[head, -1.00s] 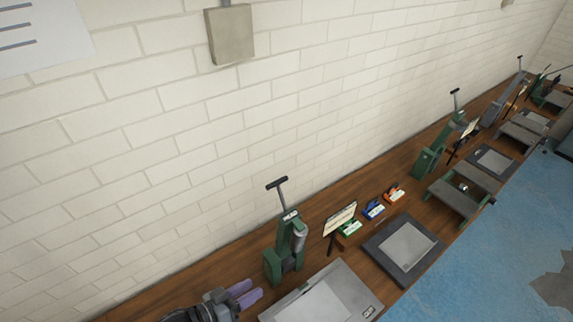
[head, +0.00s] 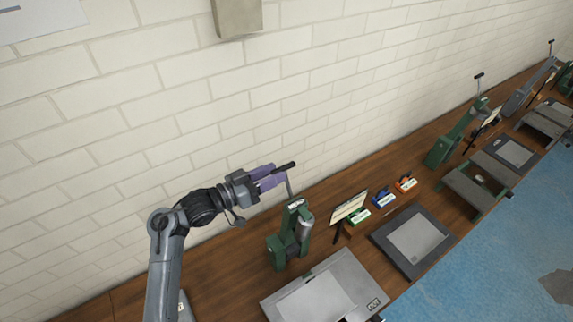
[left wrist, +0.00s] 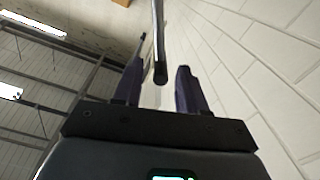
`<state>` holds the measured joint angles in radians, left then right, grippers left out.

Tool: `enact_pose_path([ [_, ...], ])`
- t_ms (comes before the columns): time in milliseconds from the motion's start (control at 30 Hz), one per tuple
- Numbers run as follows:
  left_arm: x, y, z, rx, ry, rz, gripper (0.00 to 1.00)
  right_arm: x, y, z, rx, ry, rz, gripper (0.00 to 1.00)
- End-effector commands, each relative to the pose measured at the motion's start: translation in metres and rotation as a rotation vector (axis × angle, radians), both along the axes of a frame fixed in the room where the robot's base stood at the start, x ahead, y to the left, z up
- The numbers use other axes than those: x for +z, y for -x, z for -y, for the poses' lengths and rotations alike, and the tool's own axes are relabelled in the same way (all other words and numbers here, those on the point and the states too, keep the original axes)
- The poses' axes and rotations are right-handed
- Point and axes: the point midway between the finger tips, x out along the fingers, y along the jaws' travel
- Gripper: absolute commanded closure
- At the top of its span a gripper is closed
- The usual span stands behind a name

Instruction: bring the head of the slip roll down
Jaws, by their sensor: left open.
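The nearest green machine (head: 292,235), which I take to be the slip roll, stands on the wooden bench with its head raised, a grey cylinder on its side and a black T-handle (head: 288,166) on a thin rod above. My left gripper (head: 276,177), with purple fingers, is open at the handle's height and overlaps its left part. In the left wrist view, a dark bar (left wrist: 158,50), seemingly the handle, lies between the two open fingers. I cannot tell whether they touch it. My right gripper is not in view.
A grey flat machine (head: 330,290) sits in front of the slip roll, and a sign on a stand (head: 349,207) to its right. Small green, blue and orange items (head: 384,200) lie beyond. A white brick wall (head: 120,150) rises behind the bench.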

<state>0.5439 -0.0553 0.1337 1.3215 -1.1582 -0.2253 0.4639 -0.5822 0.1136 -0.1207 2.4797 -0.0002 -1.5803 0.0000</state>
Motion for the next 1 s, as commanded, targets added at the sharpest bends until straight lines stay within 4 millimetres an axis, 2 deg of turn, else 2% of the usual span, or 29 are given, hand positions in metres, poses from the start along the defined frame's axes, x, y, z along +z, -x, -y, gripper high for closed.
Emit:
enact_pose_path([
  [100, 0.002, -0.01, 0.017, 0.0, 0.004, -0.002, 0.59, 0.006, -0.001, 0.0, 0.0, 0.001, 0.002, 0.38],
  [300, 0.001, -0.021, 0.035, 0.0, 0.003, -0.001, 0.59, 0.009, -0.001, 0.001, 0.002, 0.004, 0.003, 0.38],
  [767, -0.001, -0.026, 0.043, 0.002, 0.0, 0.0, 0.59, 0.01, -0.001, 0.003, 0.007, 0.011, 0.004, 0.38],
  [1000, -0.001, -0.026, 0.042, 0.003, -0.001, 0.0, 0.94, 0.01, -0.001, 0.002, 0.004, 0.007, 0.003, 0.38],
])
